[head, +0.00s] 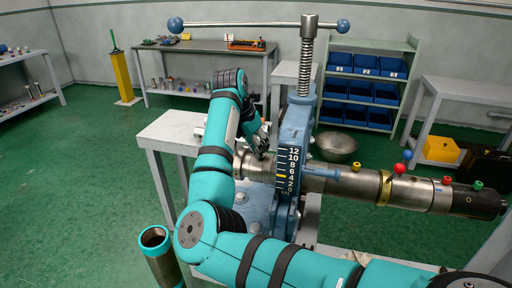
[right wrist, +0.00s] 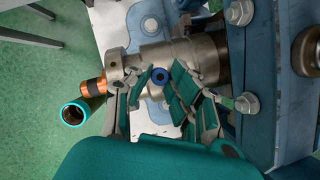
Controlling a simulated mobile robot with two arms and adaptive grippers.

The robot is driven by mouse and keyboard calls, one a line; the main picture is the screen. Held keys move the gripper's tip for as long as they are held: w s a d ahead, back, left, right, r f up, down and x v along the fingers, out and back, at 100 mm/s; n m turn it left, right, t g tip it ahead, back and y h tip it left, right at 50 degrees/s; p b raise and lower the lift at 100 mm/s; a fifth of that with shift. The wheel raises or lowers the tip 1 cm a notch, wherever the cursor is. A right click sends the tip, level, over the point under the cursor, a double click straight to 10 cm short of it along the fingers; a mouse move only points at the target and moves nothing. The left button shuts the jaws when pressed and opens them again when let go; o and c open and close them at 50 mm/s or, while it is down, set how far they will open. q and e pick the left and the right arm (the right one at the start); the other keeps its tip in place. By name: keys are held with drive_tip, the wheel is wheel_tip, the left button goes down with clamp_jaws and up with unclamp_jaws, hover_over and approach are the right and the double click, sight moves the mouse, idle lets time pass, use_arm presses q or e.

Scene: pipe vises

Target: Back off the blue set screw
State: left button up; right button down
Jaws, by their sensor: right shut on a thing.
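The blue set screw (right wrist: 160,75) shows in the right wrist view as a small blue ring with a dark centre, on the side of a grey metal collar (right wrist: 185,55). My right gripper (right wrist: 162,83) has a finger on each side of it and is shut on it. In the head view my right gripper (head: 260,143) is at the collar (head: 246,168), left of the blue vise (head: 294,130); the screw itself is hidden there. My left gripper is not in view.
A dark tube with a teal rim (head: 160,258) stands at front left. A copper end (right wrist: 93,87) sticks out of the collar. A shelf with blue bins (head: 360,90) stands behind.

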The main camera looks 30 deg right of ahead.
drive_tip(key=shift+n, duration=0.4)
idle(0.9)
idle(0.4)
drive_tip(key=c, duration=1.2)
unclamp_jaws()
drive_tip(key=v, duration=0.7)
drive_tip(key=shift+r, duration=0.2)
drive_tip(key=shift+s+a, duration=0.1)
